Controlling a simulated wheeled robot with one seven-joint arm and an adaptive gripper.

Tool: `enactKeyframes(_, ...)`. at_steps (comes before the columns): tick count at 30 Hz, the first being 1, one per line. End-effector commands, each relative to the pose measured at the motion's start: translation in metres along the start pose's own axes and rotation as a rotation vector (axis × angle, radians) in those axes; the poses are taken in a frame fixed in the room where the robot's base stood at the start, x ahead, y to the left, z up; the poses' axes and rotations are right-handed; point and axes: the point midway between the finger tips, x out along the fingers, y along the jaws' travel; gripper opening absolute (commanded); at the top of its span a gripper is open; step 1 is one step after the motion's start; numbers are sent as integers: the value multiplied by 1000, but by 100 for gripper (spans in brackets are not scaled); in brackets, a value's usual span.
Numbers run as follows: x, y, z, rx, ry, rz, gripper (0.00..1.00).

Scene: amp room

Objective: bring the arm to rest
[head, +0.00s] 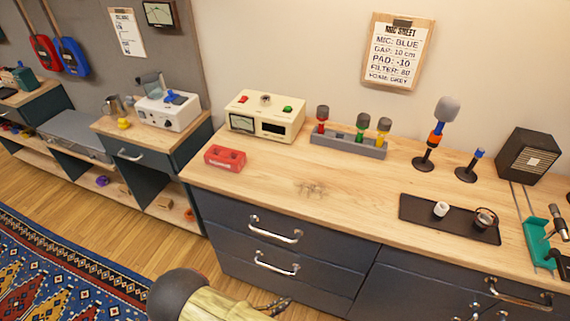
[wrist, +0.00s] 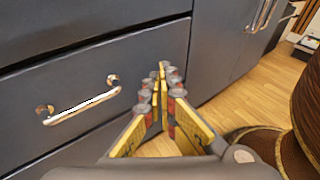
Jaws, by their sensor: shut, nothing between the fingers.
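My gripper (wrist: 161,80) is shut and empty in the wrist view, its fingertips together in front of the dark drawer fronts. In the head view part of my arm (head: 205,296) shows at the bottom, low in front of the cabinet, with the gripper (head: 276,306) only partly visible at its right. The gripper is below the worktop and apart from the things on it. A drawer handle (wrist: 82,106) is to the left of the fingers in the wrist view; I cannot tell the exact gap to the drawer front.
The wooden worktop (head: 310,188) holds a cream meter box (head: 265,117), a red block (head: 225,158), a grey microphone rack (head: 347,146), stands and a black tray (head: 450,219). Metal handles (head: 276,262) stick out from the drawers. Wooden floor (head: 150,235) is open at the left.

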Motion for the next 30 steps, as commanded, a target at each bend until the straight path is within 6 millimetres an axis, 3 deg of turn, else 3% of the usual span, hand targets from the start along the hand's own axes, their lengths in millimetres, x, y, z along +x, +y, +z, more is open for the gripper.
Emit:
enactKeyframes(15,-38,-52,147,538,385,-583,0)
enactKeyframes(30,-63,-84,279,1140,724,-948,0)
